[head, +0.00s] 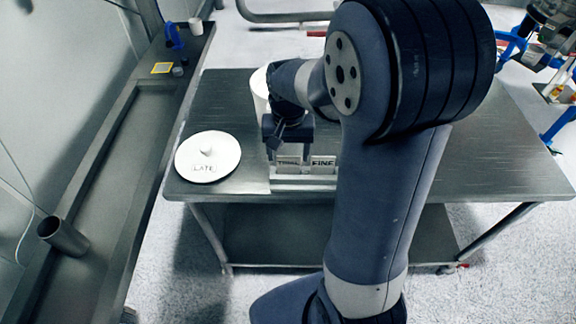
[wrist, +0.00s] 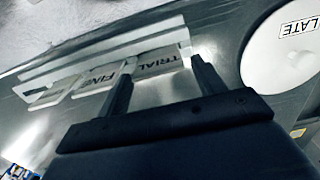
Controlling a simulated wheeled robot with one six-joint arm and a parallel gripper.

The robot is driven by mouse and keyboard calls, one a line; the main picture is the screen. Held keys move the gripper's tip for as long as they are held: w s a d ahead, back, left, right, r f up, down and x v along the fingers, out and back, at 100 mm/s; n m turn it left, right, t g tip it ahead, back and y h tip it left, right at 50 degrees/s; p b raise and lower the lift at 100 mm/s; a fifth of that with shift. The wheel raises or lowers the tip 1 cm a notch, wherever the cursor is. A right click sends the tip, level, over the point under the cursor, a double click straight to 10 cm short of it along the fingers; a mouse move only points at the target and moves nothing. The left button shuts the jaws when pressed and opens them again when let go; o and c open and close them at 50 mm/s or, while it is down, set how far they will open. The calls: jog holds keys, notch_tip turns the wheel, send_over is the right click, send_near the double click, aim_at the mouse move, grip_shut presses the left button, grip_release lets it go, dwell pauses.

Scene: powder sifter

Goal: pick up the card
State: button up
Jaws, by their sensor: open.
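A white card marked TRIAL (head: 288,161) stands in a white holder (head: 303,184) on the metal table, beside a card marked FINE (head: 323,162). In the wrist view the TRIAL card (wrist: 158,61) shows between my two open fingers, one near each side edge. The FINE card (wrist: 97,78) lies left of the fingers there, with part of another pale card (wrist: 48,97) beyond it. My gripper (head: 282,140) is open and empty just above the TRIAL card in the head view. I cannot tell whether the fingers touch it.
A round white lid (head: 207,148) with a knob and a LATE label lies left of the holder. A white container (head: 260,84) stands behind my gripper, partly hidden. A metal cup (head: 62,236) is on the left bench. The table's right side is clear.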

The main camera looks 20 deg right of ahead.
aim_at(288, 164)
jog(key=f, duration=0.4)
jog(key=shift+s+f, duration=0.1)
jog(key=shift+s, duration=0.1)
jog(key=shift+c, duration=0.2)
jog(key=c, duration=0.7)
